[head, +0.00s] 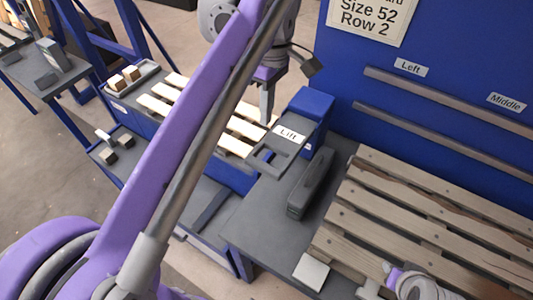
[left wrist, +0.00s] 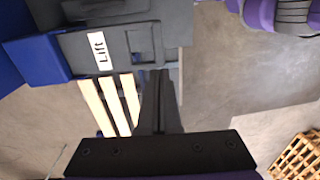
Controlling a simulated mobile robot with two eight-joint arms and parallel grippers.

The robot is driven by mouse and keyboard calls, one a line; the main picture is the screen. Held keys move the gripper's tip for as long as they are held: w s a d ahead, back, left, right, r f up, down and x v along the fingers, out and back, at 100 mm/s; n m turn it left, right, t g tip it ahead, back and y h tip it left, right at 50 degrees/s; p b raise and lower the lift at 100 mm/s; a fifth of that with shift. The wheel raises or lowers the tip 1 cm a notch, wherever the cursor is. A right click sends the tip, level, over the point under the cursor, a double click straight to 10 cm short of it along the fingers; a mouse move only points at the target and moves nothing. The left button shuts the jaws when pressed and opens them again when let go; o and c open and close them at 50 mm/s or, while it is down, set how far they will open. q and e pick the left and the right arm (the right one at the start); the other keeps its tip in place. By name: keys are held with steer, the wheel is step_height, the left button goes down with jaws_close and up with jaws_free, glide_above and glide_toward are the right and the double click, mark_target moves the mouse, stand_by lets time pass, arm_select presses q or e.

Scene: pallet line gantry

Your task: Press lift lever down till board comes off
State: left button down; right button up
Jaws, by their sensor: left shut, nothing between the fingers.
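My left gripper (head: 267,117) is shut and empty. Its fingers point down just behind and left of the lift unit, which has a blue housing (head: 311,104) and a grey slotted plate (head: 268,155) labelled "Lift". In the left wrist view, the shut fingers (left wrist: 161,78) lie just below the grey plate (left wrist: 78,47). I cannot tell whether they touch it. The weathered pallet (head: 425,220) lies on the right bench, its near boards in place. Part of my right arm shows at the bottom right; its fingertips are not clear.
A dark grey case-like block (head: 311,183) stands between the lift unit and the pallet. A pale block (head: 311,271) sits at the bench's front edge. Pale slats (head: 200,104) lie on the left bench. A blue panel (head: 440,75) with rails rises behind.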

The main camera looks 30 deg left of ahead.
mark_target(264, 165)
arm_select(q)
steer(key=f, duration=0.4)
steer(key=s+f, duration=0.1)
steer(key=f, duration=0.9)
steer(key=shift+s+b, duration=0.15)
steer(key=shift+b, duration=0.15)
arm_select(e)
steer(key=shift+s+f, duration=0.1)
steer(key=shift+f, duration=0.35)
